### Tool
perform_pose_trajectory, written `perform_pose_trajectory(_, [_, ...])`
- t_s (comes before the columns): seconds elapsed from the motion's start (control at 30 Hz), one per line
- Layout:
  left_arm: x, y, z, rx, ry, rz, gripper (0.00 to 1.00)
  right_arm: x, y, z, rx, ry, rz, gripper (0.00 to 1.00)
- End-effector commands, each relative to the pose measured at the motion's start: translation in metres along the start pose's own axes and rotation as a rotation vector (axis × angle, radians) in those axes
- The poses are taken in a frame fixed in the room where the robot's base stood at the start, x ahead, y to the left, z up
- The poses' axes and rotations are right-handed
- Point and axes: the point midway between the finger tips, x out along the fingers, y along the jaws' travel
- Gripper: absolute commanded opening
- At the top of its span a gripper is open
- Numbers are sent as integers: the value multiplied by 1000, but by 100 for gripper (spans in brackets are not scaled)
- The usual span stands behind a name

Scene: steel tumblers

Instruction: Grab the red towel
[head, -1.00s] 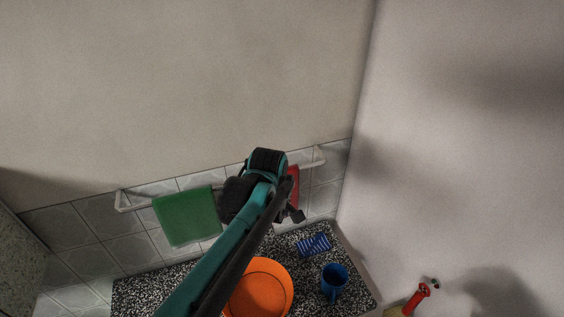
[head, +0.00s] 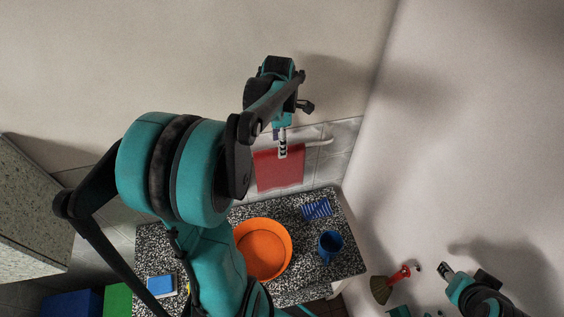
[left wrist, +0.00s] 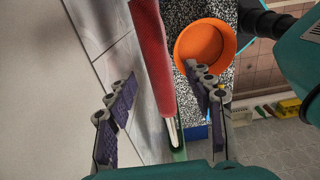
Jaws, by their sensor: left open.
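The red towel (head: 280,170) hangs from the white wall rail (head: 318,141) over the tiles. In the left wrist view the red towel (left wrist: 150,55) shows nearly edge-on. My left gripper (head: 283,148) is at the towel's top edge, pointing down. In the left wrist view its fingers (left wrist: 158,84) are open, with the towel in the gap between them in the picture. I cannot tell whether they touch it. My right gripper (head: 446,271) is at the lower right, far from the towel; its jaw opening is unclear.
Below the towel, the speckled counter (head: 305,272) holds an orange bowl (head: 262,250), a blue mug (head: 330,246), a blue striped cloth (head: 317,209) and a blue-topped sponge (head: 161,285). A red-handled brush (head: 384,286) is at the right. My left arm hides part of the wall.

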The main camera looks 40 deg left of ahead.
Motion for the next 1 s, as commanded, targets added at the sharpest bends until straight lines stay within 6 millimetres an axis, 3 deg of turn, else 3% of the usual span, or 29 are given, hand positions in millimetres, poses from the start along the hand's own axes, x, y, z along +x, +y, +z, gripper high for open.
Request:
perform_pose_trajectory(0.4, [56,5,1,2,0,1,53,1,0,0,0,0,0,40])
perform_pose_trajectory(0.67, [60,4,1,3,0,1,53,1,0,0,0,0,0,40])
perform_pose_trajectory(0.87, [60,4,1,3,0,1,5,1,0,0,0,0,0,40])
perform_pose_trajectory(0.9, [60,4,1,3,-1,1,0,1,0,0,0,0,0,40])
perform_pose_trajectory(1.0, [60,4,1,3,-1,1,0,1,0,0,0,0,0,40])
